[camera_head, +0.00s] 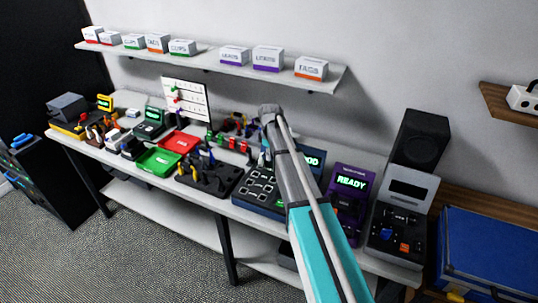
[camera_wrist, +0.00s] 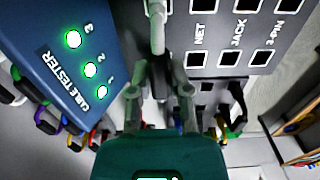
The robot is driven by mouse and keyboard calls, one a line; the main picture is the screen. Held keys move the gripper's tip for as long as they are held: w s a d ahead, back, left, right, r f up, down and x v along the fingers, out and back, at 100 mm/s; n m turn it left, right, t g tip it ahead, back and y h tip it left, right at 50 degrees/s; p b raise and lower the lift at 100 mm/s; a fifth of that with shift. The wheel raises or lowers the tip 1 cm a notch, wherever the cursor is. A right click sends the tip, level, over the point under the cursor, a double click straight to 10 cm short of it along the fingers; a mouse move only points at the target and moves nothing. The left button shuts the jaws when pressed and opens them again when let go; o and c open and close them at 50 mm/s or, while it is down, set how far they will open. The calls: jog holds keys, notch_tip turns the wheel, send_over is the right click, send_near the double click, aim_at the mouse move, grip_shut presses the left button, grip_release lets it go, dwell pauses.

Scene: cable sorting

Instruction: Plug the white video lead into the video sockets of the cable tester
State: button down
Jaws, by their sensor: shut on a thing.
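The cable tester (camera_head: 258,190) is a blue box on the bench with a grey panel of dark square sockets. Its screen, partly behind my arm, shows green letters ending in "OOD". In the wrist view, the tester's blue face (camera_wrist: 62,50) has three lit green lamps numbered 1 to 3. The grey socket panel (camera_wrist: 228,45) is labelled NET, JACK and 3-PIN; no video label is readable. My gripper (camera_wrist: 158,78) is shut on a white lead (camera_wrist: 157,28) between the panels. Its plug end is mostly hidden, so I cannot tell whether it sits in a socket.
A purple device (camera_head: 348,190) reading READY stands right of the tester, beside a grey unit (camera_head: 398,215). A black rack of leads (camera_head: 208,178), green tray (camera_head: 159,160) and red tray (camera_head: 180,141) lie left. A shelf of boxes (camera_head: 215,63) hangs above.

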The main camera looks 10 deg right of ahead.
jog(key=shift+f, duration=0.15)
dwell(0.4)
jog(key=c, duration=0.5)
grip_release()
jog(key=o, duration=0.5)
jog(key=shift+r+p, duration=3.85)
jog(key=shift+r, duration=0.2)
